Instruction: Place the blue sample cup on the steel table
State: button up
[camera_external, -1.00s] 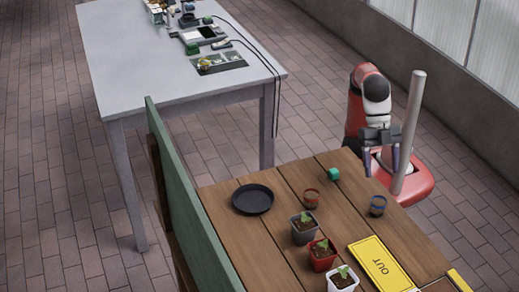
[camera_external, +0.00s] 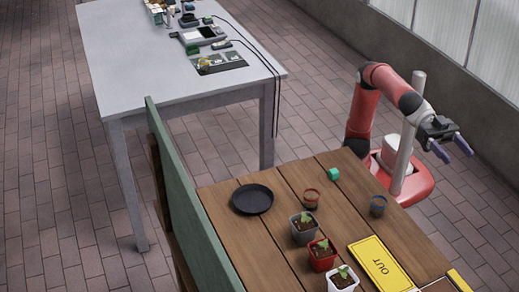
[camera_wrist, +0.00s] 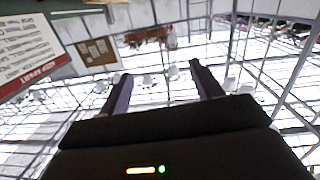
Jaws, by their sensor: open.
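The blue-banded sample cup (camera_external: 377,205) stands on the wooden table (camera_external: 262,240), near its right edge. The steel table (camera_external: 150,70) is a grey-topped table at the back left, beyond the green board. My gripper (camera_external: 454,154) is open and empty, out past the right edge of the wooden table, up and to the right of the cup and apart from it. In the wrist view its two fingers (camera_wrist: 160,85) are spread with nothing between them; no cup or table shows there.
A red-banded cup (camera_external: 311,198), a green cube (camera_external: 334,174), a black dish (camera_external: 253,198), several potted seedlings (camera_external: 322,255) and a yellow OUT sign (camera_external: 380,262) are on the wooden table. A green board (camera_external: 190,200) stands along its left side. Electronics (camera_external: 205,40) occupy the steel table's back right; its front left is clear.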

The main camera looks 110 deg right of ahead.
aim_at(379, 201)
jog(key=w+d+f+m+t+h, duration=0.3)
jog(key=d+f+m+t+h, duration=0.25)
jog(key=d+t, duration=0.2)
jog(key=w+d+f+m+t+h, duration=0.3)
jog(key=d+f+m+t+h, duration=0.1)
jog(key=d+m+t, duration=0.35)
jog(key=f, duration=0.4)
jog(key=a+f, duration=0.1)
jog(key=f, duration=0.6)
jog(key=shift+a+f, duration=0.15)
jog(key=shift+f, duration=0.15)
jog(key=shift+w+a+f, duration=0.1)
jog(key=shift+w+f, duration=0.1)
jog(key=shift+f, duration=0.05)
jog(key=x, duration=0.7)
jog(key=shift+w+r, duration=0.2)
jog(key=shift+r, duration=0.1)
jog(key=c, duration=1.1)
jog(key=shift+r, duration=0.1)
